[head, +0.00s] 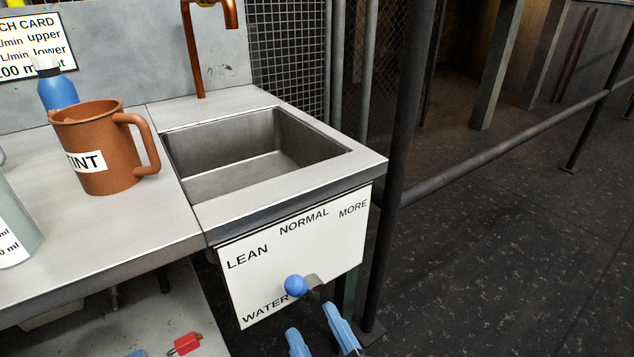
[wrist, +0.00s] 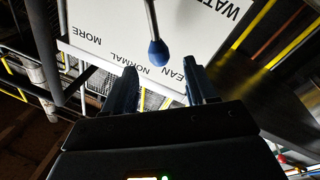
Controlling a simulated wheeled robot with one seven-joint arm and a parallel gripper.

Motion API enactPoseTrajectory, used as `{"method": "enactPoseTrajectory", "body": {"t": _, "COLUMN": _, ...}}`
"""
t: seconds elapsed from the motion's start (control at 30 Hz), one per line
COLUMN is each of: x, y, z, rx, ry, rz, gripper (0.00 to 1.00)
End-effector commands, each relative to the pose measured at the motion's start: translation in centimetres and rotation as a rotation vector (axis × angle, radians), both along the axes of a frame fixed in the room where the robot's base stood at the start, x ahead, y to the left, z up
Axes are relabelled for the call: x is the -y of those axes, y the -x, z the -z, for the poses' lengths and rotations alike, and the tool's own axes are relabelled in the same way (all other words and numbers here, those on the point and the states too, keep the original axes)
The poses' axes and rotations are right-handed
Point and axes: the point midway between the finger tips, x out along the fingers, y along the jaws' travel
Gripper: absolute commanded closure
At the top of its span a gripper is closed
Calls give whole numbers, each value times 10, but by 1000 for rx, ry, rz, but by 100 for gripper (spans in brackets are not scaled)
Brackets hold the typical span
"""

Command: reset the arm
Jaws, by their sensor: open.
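My gripper (head: 324,331) shows at the bottom of the head view, its two blue fingers apart with nothing between them. It is just below and in front of a white panel (head: 336,243) marked LEAN, NORMAL, MORE and WATER. A blue ball knob (head: 295,286) on a lever stands out from the panel near the WATER label, apart from the fingers. In the wrist view my open gripper (wrist: 165,80) has the knob (wrist: 158,53) beyond and between its fingertips, on a grey rod. Most of my arm is out of view.
A counter with a steel sink (head: 255,155) and copper tap (head: 193,50) is above the panel. A rail post (head: 398,120) stands close right; the floor beyond is open.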

Motion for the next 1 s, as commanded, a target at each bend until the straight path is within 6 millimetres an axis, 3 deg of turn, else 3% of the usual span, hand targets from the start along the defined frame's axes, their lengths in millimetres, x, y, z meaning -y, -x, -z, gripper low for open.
{"method": "enactPoseTrajectory", "body": {"t": 0.17, "x": 21, "y": 19, "z": 11, "rx": -43, "ry": -26, "rz": 22, "gripper": 43}}
{"method": "enactPoseTrajectory", "body": {"t": 0.37, "x": 78, "y": 78, "z": 32, "rx": -161, "ry": -117, "rz": 98, "gripper": 43}}
{"method": "enactPoseTrajectory", "body": {"t": 0.53, "x": 123, "y": 135, "z": 36, "rx": -258, "ry": -206, "rz": 178, "gripper": 43}}
{"method": "enactPoseTrajectory", "body": {"t": 0.8, "x": 178, "y": 219, "z": 19, "rx": -384, "ry": -344, "rz": 316, "gripper": 43}}
{"method": "enactPoseTrajectory", "body": {"t": 1.0, "x": 199, "y": 259, "z": 1, "rx": -440, "ry": -416, "rz": 393, "gripper": 43}}
